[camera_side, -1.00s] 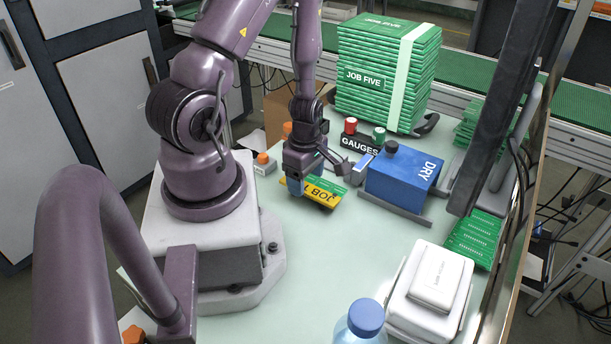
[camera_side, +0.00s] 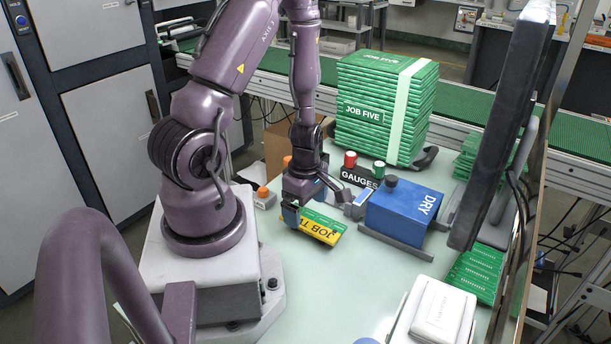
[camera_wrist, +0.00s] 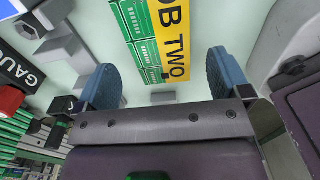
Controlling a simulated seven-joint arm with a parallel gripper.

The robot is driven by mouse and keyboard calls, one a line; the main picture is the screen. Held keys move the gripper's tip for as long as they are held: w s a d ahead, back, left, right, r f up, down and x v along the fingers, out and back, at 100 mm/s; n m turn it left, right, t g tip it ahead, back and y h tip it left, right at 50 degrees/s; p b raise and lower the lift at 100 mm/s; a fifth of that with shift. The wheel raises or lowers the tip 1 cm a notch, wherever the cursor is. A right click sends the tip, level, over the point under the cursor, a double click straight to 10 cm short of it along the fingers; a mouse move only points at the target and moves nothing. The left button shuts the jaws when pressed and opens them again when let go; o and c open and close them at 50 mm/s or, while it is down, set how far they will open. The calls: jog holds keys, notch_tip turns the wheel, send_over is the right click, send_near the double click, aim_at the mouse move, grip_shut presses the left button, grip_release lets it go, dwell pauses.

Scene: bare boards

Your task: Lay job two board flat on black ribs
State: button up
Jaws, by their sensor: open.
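The job two board (camera_side: 322,228), green with a yellow band lettered JOB TWO, lies on the pale bench top in the side view. In the wrist view the board (camera_wrist: 150,35) lies beyond and between my two blue fingertips, apart from both. My gripper (camera_side: 308,205) is open and empty, low over the board's left end; it also shows in the wrist view (camera_wrist: 165,80). My gripper hides part of the board in the side view. I cannot pick out the black ribs with certainty in either view.
A blue DRY box (camera_side: 403,206) with grey side bars stands right of the board. A GAUGES sign (camera_side: 359,179) and a JOB FIVE stack (camera_side: 380,110) stand behind. Green boards (camera_side: 475,272) and a white case (camera_side: 435,315) are at right.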

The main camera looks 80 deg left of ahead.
notch_tip(320, 180, up, 10)
jog(key=shift+r, duration=0.25)
jog(key=shift+r, duration=0.1)
dwell(0.4)
notch_tip(320, 180, up, 13)
dwell(0.4)
dwell(0.4)
jog(key=d+r+m+t, duration=0.2)
jog(key=d+m, duration=0.5)
jog(key=m, duration=0.6)
jog(key=w+d+r+m+t, duration=0.1)
jog(key=d+r+m+t, duration=0.2)
jog(key=m, duration=1.1)
jog(key=d+r, duration=0.2)
jog(key=d, duration=0.3)
jog(key=shift+t, duration=0.3)
jog(key=shift+w+r, duration=0.1)
